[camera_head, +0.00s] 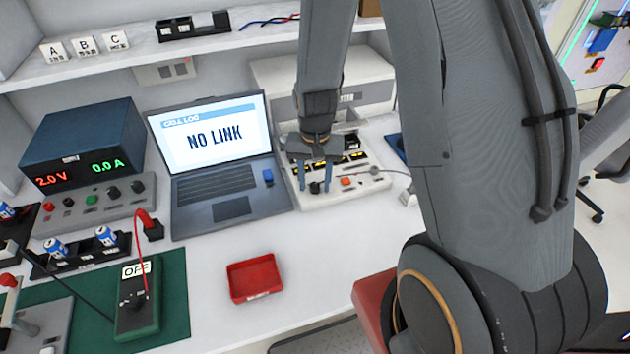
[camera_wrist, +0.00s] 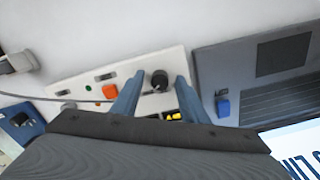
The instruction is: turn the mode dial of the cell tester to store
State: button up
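The cell tester is a white unit with a sloped front panel (camera_head: 345,199) right of the laptop. Its black mode dial (camera_head: 315,187) sits near the panel's left end. In the wrist view the dial (camera_wrist: 160,80) is a round black knob on the white panel (camera_wrist: 143,88). My gripper (camera_head: 314,181) reaches down over the panel, with a blue finger on either side of the dial. In the wrist view my gripper (camera_wrist: 159,75) is open, with gaps between the fingers and the dial. The dial's markings are too small to read.
An orange button (camera_head: 346,181) is on the panel beside the dial. The laptop (camera_head: 215,160) reads NO LINK. A red tray (camera_head: 255,292) stands on the bench in front. A blue power supply (camera_head: 84,144) is at left, with a green meter (camera_head: 136,317) reading OFF. The front bench is partly clear.

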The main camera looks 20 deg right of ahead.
aim_at(315, 185)
jog(key=shift+r+b, duration=0.6)
jog(key=shift+r, duration=3.3)
jog(key=s+r+n, duration=0.4)
jog(key=s+r, duration=0.2)
jog(key=s, duration=0.5)
jog(key=shift+r+n+t, duration=0.25)
jog(key=shift+n+t, duration=0.15)
jog(key=shift+d, duration=0.1)
